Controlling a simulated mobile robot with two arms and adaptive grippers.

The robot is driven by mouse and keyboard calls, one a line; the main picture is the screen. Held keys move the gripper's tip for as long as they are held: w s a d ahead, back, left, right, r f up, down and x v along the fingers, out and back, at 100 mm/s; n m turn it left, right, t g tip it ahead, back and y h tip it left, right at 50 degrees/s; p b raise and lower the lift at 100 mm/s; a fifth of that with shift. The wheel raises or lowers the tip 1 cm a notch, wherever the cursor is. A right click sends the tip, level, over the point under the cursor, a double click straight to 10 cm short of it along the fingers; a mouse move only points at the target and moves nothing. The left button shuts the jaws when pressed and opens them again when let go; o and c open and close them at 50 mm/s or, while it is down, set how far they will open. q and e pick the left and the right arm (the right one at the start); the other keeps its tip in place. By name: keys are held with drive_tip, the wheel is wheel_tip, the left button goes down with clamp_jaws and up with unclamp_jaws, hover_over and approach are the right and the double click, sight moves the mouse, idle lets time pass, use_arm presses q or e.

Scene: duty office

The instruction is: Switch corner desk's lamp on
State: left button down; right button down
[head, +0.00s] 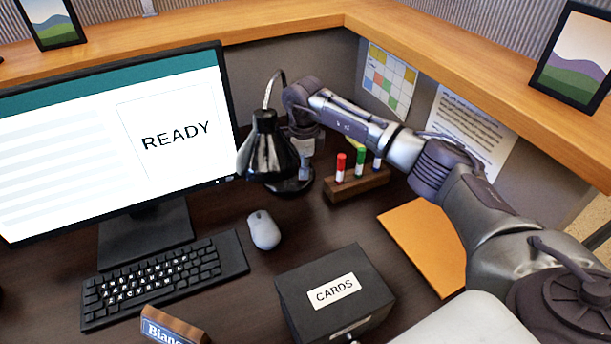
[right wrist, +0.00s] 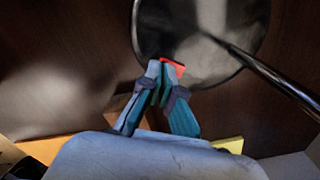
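The black desk lamp (head: 268,147) stands on the corner desk right of the monitor, its shade tilted down on a curved neck. No lit glow shows under the shade in the head view. Its round, shiny base (right wrist: 215,30) fills the top of the right wrist view, with the stem crossing to the right. A small red switch (right wrist: 176,67) shows at the base's near edge. My right gripper (head: 304,174) is behind and right of the shade, pointing down. Its fingers (right wrist: 162,82) look shut and empty, tips close by the red switch; contact cannot be told. My left gripper is not in view.
A wooden marker holder (head: 357,187) stands just right of the lamp base. The monitor (head: 120,140) is on the left, with a keyboard (head: 160,280) and mouse (head: 264,230) before it. A black cards box (head: 335,295) and orange folder (head: 428,245) lie nearer.

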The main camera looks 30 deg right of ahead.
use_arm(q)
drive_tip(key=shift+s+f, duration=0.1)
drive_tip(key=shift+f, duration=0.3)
use_arm(e)
drive_tip(key=shift+d+f, duration=0.1)
drive_tip(key=shift+f, duration=0.5)
drive_tip(key=shift+w+a+r+p, duration=0.1)
drive_tip(key=shift+a+r+p, duration=0.1)
drive_tip(key=shift+r+p, duration=0.55)
drive_tip(key=shift+w+a+r+p, duration=0.1)
drive_tip(key=shift+a+r+p, duration=0.2)
drive_tip(key=shift+r, duration=0.75)
drive_tip(key=shift+d+r+p, duration=0.1)
drive_tip(key=shift+r+p, duration=0.25)
drive_tip(key=shift+s+d+r+p, duration=0.1)
drive_tip(key=shift+r+p, duration=0.45)
drive_tip(key=shift+r, duration=0.2)
drive_tip(key=shift+r+p, duration=0.65)
drive_tip(key=shift+r, duration=0.3)
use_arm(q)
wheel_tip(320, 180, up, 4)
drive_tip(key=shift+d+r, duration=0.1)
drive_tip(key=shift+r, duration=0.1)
